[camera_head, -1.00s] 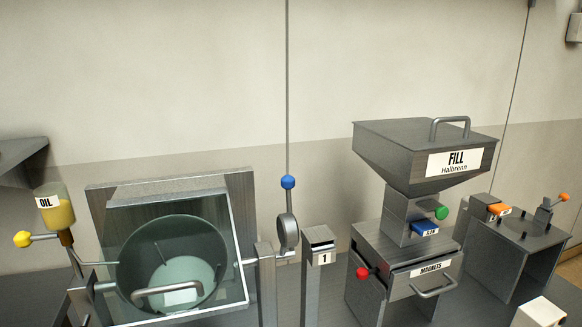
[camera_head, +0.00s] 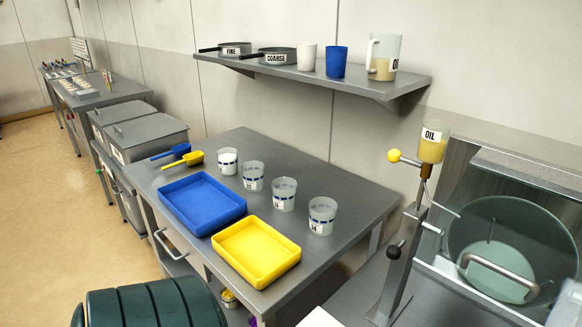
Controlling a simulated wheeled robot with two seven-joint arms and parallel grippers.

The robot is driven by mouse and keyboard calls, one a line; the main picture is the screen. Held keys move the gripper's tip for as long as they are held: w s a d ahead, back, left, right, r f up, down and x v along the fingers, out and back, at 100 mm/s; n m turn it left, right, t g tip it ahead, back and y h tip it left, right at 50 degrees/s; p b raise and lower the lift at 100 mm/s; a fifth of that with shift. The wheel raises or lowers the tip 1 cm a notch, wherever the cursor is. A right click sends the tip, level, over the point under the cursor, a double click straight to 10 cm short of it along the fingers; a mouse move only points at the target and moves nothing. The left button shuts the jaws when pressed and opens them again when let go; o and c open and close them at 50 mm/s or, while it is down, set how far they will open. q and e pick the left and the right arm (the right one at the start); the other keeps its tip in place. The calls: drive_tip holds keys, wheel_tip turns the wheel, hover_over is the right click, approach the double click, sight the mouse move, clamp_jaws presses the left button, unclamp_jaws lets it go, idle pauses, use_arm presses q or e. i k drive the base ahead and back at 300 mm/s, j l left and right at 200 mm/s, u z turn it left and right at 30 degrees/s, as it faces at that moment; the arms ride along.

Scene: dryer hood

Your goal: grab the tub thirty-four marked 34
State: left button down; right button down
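Several clear tubs with blue bands and small labels stand upright in a diagonal row on the steel table (camera_head: 345,185). The nearest tub (camera_head: 322,215) is at the right end, behind the yellow tray. Further back along the row are a second tub (camera_head: 284,194), a third tub (camera_head: 253,176) and the farthest tub (camera_head: 227,161), which seems to hold something white. The label numbers are too small to read, so I cannot tell which tub is marked 34. Neither gripper shows in the head view.
A blue tray (camera_head: 202,202) and a yellow tray (camera_head: 256,251) lie in front of the tubs. Blue (camera_head: 171,152) and yellow (camera_head: 183,159) scoops lie at the left. A wall shelf (camera_head: 320,75) overhangs the table's back. The oil cup (camera_head: 432,148) stands right.

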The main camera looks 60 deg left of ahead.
sight(323, 210)
drive_tip(key=u, duration=1.6)
